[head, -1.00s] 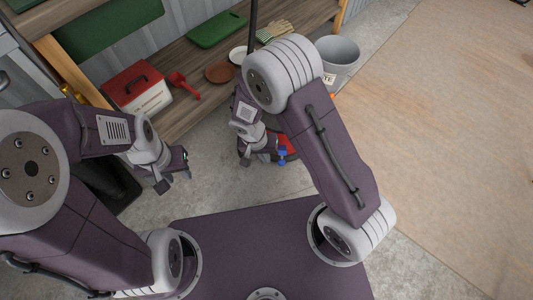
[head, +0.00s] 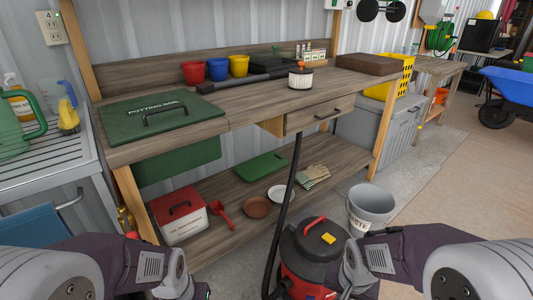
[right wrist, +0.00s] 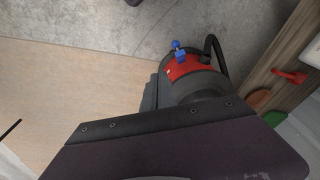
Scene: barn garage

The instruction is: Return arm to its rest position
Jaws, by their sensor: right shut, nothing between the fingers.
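My left arm (head: 130,265) comes in at the lower left of the head view, its wrist (head: 172,272) at the bottom edge in front of the lower shelf. Only a dark bit of the left gripper (head: 202,290) shows, so its fingers cannot be read. My right arm (head: 405,258) comes in at the lower right, its wrist (head: 352,272) in front of the red and black vacuum (head: 313,247). The right gripper (head: 345,293) is shut and empty at the bottom edge, mostly cut off. In the right wrist view the red vacuum (right wrist: 190,68) with a blue part shows, and no fingers are visible.
A wooden workbench (head: 240,107) spans the back, with a red and white box (head: 182,215) on its lower shelf. A grey bucket (head: 371,204) stands right of the vacuum. A black hose (head: 288,195) rises in front of the bench. The floor (head: 465,200) at the right is clear.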

